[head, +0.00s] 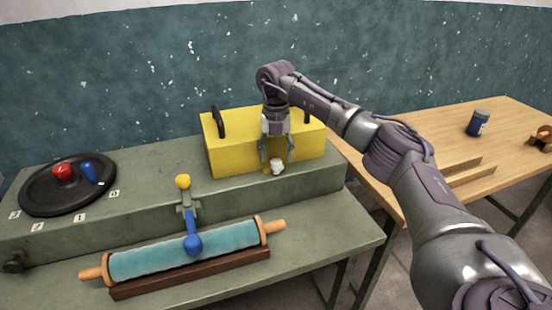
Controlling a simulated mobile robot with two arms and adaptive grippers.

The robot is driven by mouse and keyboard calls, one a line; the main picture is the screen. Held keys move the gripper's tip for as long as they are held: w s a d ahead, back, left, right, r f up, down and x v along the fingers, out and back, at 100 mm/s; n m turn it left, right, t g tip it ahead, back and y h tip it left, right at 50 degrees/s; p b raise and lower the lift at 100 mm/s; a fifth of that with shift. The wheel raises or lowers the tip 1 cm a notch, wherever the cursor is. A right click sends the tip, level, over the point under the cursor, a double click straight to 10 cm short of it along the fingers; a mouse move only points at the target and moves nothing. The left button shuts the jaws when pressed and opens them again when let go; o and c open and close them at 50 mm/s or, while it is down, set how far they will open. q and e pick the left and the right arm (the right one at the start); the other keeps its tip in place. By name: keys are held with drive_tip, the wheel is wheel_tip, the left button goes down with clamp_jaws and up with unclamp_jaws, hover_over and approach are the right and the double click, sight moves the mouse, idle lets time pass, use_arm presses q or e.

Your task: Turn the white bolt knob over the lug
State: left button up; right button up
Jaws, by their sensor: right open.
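The white bolt knob (277,167) sits low at the front of the yellow box (232,150), toward its right half. My right gripper (277,158) points down in front of the box, its two fingers apart. The fingertips are just above and to either side of the knob; I cannot tell whether they touch it. The lug is not clear to make out, as the gripper covers that part of the box front. My left gripper is not in view.
A black dial (40,196) with a red knob (62,172) and a blue knob (89,171) lies at the left. A blue-ended lever (193,243) hangs over a teal roller (140,262) in front. A wooden table (430,135) holds a blue jar (478,122) at the right.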

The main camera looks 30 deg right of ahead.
drive_tip(key=shift+f, duration=1)
clamp_jaws()
